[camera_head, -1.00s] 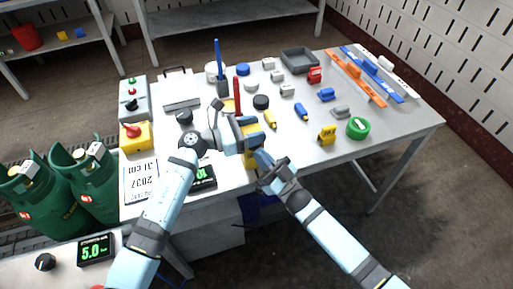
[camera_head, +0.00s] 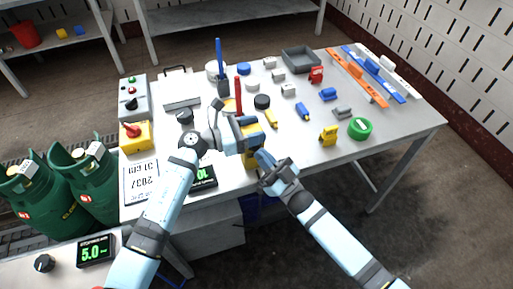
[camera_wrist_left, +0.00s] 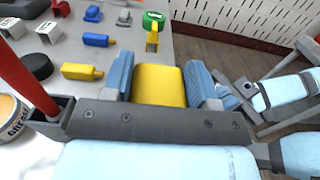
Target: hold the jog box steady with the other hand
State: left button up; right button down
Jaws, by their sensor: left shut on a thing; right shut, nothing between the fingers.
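A yellow box (camera_head: 250,159), which I take for the jog box, is at the front edge of the table. My left gripper (camera_head: 249,130) is shut on it. In the left wrist view the yellow box (camera_wrist_left: 159,86) sits between the two blue fingers, and its lower part is hidden by the gripper. My right gripper (camera_head: 264,161) is shut and empty, just right of and below the left one, close to the yellow box. I cannot tell whether it touches the box. It also shows at the right of the left wrist view (camera_wrist_left: 232,92).
A red rod (camera_head: 238,92) stands in a dark holder behind my left gripper. Yellow (camera_head: 270,119) and blue (camera_head: 302,112) pieces, a yellow block (camera_head: 328,135) and green tape (camera_head: 360,128) lie to the right. A red-knobbed box (camera_head: 135,136) is at left. Free room lies past the front edge.

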jog(key=shift+s+d+f, duration=0.1)
jog(key=shift+s+d, duration=0.15)
jog(key=shift+s, duration=0.55)
jog(key=shift+s+d, duration=0.3)
jog(key=shift+s, duration=0.5)
jog(key=shift+s+d+f, duration=0.1)
jog(key=shift+s+d, duration=0.15)
jog(key=shift+s, duration=0.55)
pick_arm(q)
jog(key=o, duration=1.1)
jog(key=shift+s, duration=0.1)
jog(key=v, duration=1.2)
